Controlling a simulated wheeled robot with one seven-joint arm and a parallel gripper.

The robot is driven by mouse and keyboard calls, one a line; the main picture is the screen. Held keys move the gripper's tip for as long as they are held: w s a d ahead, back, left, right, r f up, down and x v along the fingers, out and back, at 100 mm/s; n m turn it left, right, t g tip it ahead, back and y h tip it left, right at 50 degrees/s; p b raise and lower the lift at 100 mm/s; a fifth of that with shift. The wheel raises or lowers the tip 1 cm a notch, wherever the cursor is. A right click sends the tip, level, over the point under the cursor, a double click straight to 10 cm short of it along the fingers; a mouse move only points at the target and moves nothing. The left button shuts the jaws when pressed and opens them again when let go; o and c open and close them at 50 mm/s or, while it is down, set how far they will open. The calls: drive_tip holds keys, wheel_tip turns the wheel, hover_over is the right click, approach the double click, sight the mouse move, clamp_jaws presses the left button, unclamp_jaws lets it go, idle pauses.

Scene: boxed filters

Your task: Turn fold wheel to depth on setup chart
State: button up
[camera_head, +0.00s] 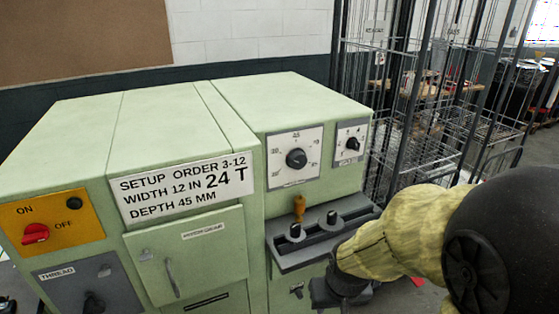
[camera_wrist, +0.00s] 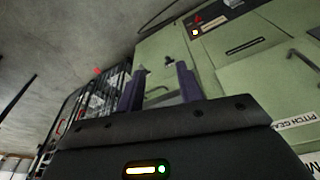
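The setup chart (camera_head: 184,186) on the green machine reads SETUP ORDER 3-12, WIDTH 12 IN, 24 T, DEPTH 45 MM. A large black dial knob (camera_head: 296,158) sits on a white numbered scale at the upper right front. A smaller dial knob (camera_head: 352,143) is right of it. No label clearly marks either as the fold wheel, and I cannot read their settings surely. My gripper (camera_head: 330,290) is low at the machine's right front, below the dials, its fingertips unclear there. In the wrist view my gripper (camera_wrist: 160,84) has its two fingers apart, with nothing seen held.
A red ON/OFF switch (camera_head: 36,233) is at left. Wire cages (camera_head: 425,110) stand behind at right.

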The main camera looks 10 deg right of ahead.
drive_tip(key=shift+w+a, duration=0.1)
drive_tip(key=shift+w, duration=0.1)
drive_tip(key=shift+o, duration=1.3)
drive_tip(key=o, duration=0.4)
drive_tip(key=shift+w, duration=0.2)
drive_tip(key=shift+o, duration=0.9)
drive_tip(key=w+d+r+n+t+p, duration=0.1)
drive_tip(key=w+t+p, duration=0.1)
drive_tip(key=w, duration=0.6)
drive_tip(key=w+d+r+n+t+y+p, duration=0.1)
drive_tip(key=w+d+t+p, duration=0.1)
drive_tip(key=w+t, duration=0.3)
drive_tip(key=w+p, duration=0.1)
drive_tip(key=w, duration=0.3)
drive_tip(key=shift+w+d+r+n, duration=0.15)
drive_tip(key=shift+d+r+n, duration=0.1)
drive_tip(key=shift+r+n, duration=0.15)
drive_tip(key=w+d+r+t+y+p, duration=0.1)
drive_tip(key=w+r+t+y+p, duration=0.3)
drive_tip(key=w+r+t, duration=0.2)
drive_tip(key=shift+w+d+r+n+t+y, duration=0.2)
drive_tip(key=shift+d+r+n+t+y, duration=0.2)
drive_tip(key=shift+t, duration=0.4)
